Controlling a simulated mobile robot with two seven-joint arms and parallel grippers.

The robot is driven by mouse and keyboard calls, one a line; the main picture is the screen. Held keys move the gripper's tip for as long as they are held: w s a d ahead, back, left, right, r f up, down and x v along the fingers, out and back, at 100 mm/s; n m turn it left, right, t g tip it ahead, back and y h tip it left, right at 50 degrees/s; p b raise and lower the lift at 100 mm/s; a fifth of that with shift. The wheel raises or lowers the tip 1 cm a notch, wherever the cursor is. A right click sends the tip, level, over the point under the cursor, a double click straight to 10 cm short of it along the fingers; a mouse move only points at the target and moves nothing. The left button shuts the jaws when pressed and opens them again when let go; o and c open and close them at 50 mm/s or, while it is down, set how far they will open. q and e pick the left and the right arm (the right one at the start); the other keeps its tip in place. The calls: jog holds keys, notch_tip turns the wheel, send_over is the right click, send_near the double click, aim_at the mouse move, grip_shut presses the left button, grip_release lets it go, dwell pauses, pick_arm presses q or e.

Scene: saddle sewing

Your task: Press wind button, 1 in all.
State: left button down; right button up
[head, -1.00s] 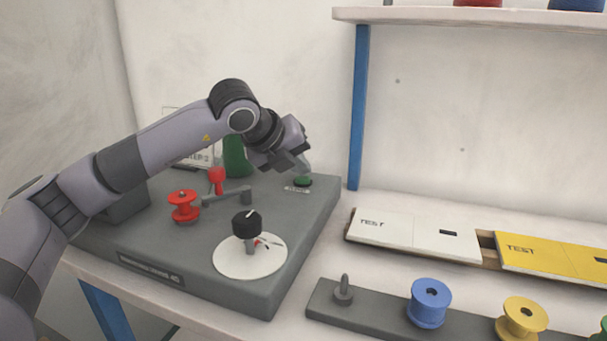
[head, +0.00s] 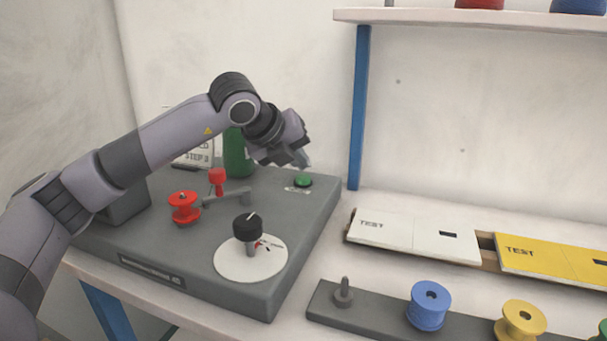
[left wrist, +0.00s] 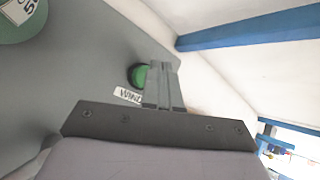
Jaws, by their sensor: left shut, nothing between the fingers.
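The wind button is a round green button (head: 303,181) in a dark ring near the far right corner of the grey machine (head: 240,280). In the left wrist view the button (left wrist: 140,76) shows beside the fingers, with a white label (left wrist: 128,95) next to it. My left gripper (head: 303,162) is shut and empty, its fingertips just above and behind the button in the head view. In the left wrist view the shut fingers (left wrist: 165,70) partly overlap the button's right edge; whether they touch it I cannot tell. My right gripper is not in view.
The machine also bears a red spool (head: 184,208), a grey arm with a red knob (head: 217,177), a black dial (head: 247,227) on a white disc and a green cylinder (head: 237,155). A blue post (head: 358,110) stands right of the button.

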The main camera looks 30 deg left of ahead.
aim_at(298, 177)
pick_arm(q)
jog(key=shift+w+a+r+p, duration=0.1)
jog(key=shift+r+p, duration=0.25)
jog(key=shift+r, duration=0.1)
jog(key=shift+r+p, duration=1.35)
jog(key=shift+r, duration=0.7)
jog(key=shift+f, duration=0.15)
